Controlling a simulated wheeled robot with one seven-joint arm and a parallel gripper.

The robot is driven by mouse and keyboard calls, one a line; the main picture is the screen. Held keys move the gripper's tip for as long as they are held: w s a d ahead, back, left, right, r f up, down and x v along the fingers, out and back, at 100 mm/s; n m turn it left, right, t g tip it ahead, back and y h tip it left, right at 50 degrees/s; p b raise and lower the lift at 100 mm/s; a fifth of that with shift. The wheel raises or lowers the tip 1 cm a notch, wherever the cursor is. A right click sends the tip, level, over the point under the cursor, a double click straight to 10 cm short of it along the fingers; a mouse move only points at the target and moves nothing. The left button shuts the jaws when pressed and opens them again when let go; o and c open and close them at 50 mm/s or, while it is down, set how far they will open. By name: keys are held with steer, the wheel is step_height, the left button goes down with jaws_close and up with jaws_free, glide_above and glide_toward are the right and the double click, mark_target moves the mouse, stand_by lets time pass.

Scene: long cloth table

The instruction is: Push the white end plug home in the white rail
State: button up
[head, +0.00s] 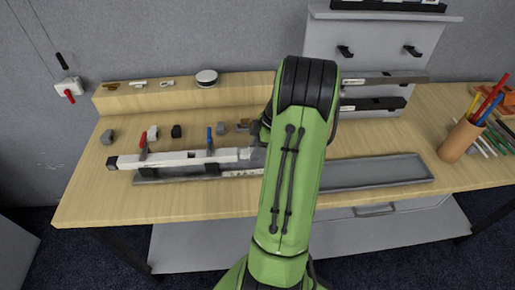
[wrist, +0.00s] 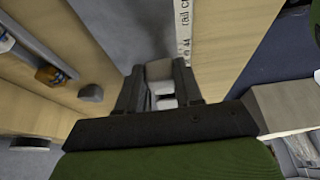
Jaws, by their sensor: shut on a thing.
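The white rail (head: 185,158) lies lengthwise on the left half of the table, with a dark piece at its left end. Its right end runs up to my gripper (head: 257,142), which my arm partly hides. In the wrist view my gripper (wrist: 158,92) is shut on a small white piece, which I take to be the white end plug (wrist: 159,70). The plug is in line with the rail's right end in the head view. The contact between plug and rail is hidden, so I cannot tell how far in it sits.
A red-handled clamp (head: 150,136) and a blue-handled clamp (head: 210,139) stand at the rail. A long grey tray (head: 375,172) lies along the front. Small blocks (head: 107,137) sit behind the rail. A pencil cup (head: 460,140) stands at the right.

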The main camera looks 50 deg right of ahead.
mark_target(244, 151)
steer(key=shift+w+a+b, duration=0.35)
steer(key=shift+w+a, duration=0.7)
steer(key=shift+w, duration=0.15)
steer(key=o, duration=1.1)
steer(key=p+v, duration=0.5)
steer(key=v, duration=1)
steer(key=shift+r, duration=0.4)
steer(key=shift+s, duration=0.1)
